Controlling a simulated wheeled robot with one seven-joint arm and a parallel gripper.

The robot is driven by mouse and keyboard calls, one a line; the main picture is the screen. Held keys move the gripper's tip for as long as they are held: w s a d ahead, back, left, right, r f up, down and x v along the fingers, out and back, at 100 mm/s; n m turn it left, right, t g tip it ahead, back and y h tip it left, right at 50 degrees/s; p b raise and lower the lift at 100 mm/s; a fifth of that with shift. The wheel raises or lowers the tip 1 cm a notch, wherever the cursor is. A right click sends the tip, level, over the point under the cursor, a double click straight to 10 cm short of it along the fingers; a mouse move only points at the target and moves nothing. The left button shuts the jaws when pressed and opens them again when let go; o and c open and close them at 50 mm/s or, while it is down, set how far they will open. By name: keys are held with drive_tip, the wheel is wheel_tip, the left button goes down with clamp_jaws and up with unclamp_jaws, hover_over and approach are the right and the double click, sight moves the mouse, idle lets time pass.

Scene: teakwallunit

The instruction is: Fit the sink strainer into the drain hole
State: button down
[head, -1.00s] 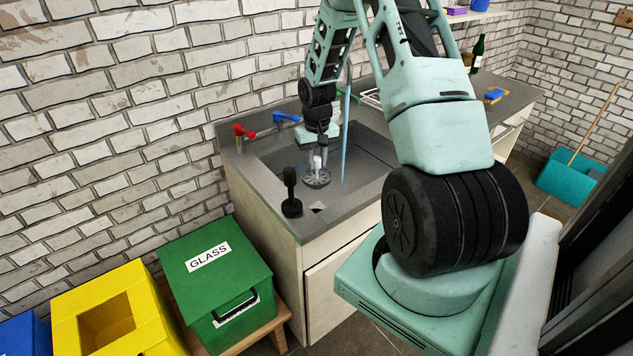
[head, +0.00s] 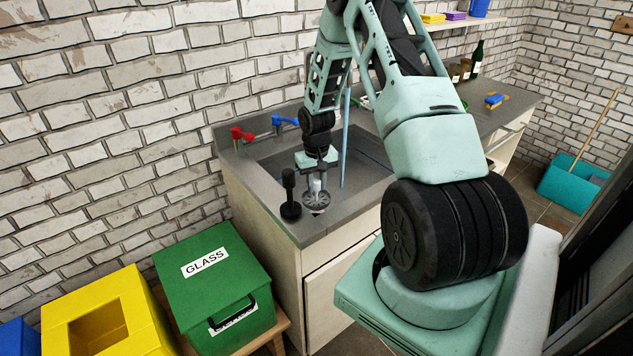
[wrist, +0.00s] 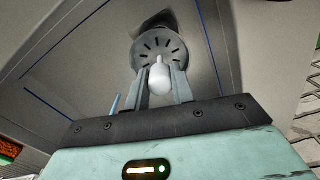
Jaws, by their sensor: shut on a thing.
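The sink strainer is a grey slotted disc with a white knob; it shows in the head view (head: 317,202) and at the top of the wrist view (wrist: 158,46). My gripper (head: 316,181) is shut on the white knob, which sits between its two fingers in the wrist view (wrist: 159,78). The strainer hangs below the fingers, over the near left rim of the sink (head: 265,158). I cannot make out the drain hole clearly. A dark patch (wrist: 165,12) shows partly behind the strainer in the wrist view; I cannot tell what it is.
A black plunger-like thing (head: 290,195) stands close left of the strainer. Red (head: 242,134) and blue (head: 285,120) taps are at the sink's back left. A thin blue upright rod (head: 345,145) is right of my gripper. A green GLASS bin (head: 212,285) stands below.

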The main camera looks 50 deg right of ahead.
sight(317, 200)
drive_tip(key=shift+f+b, duration=1.5)
drive_tip(key=shift+f, duration=1.05)
drive_tip(key=shift+f+b, duration=0.75)
drive_tip(key=shift+f, duration=0.6)
drive_tip(key=c, duration=1.1)
unclamp_jaws()
drive_tip(key=shift+r, duration=0.15)
wheel_tip(317, 200, up, 17)
drive_tip(key=shift+r+b, duration=0.15)
drive_tip(key=shift+b, duration=0.65)
drive_tip(key=shift+s, duration=0.1)
